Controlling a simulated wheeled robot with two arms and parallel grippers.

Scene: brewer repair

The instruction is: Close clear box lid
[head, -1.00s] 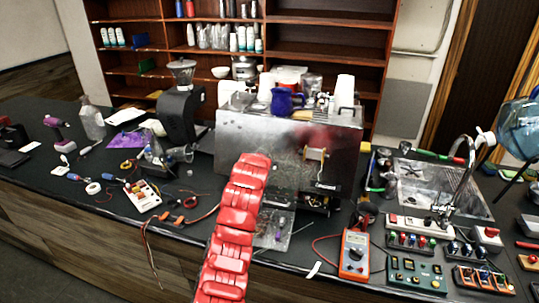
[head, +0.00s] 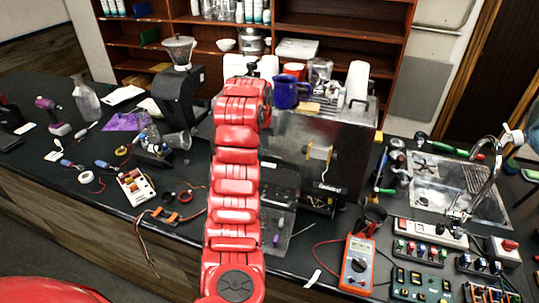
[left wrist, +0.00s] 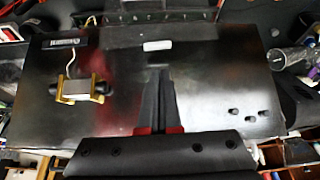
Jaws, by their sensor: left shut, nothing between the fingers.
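No box with a lid can be made out for certain. A flat clear tray-like piece (head: 298,228) lies on the counter in front of the brewer, partly hidden by my arm; I cannot tell whether it is the clear box. My left arm reaches over the brewer (head: 345,140). In the head view its gripper end is around the brewer's upper left, with the fingers hidden. In the left wrist view, my left gripper (left wrist: 160,75) is shut and empty over the brewer's dark metal panel (left wrist: 210,70). My right gripper is not in view.
A blue mug (head: 286,93) and cups stand on the brewer. A black grinder (head: 178,95) stands left of it. A multimeter (head: 357,262) and switch boards (head: 418,285) lie at the front right, near a sink (head: 440,180). Shelves stand behind.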

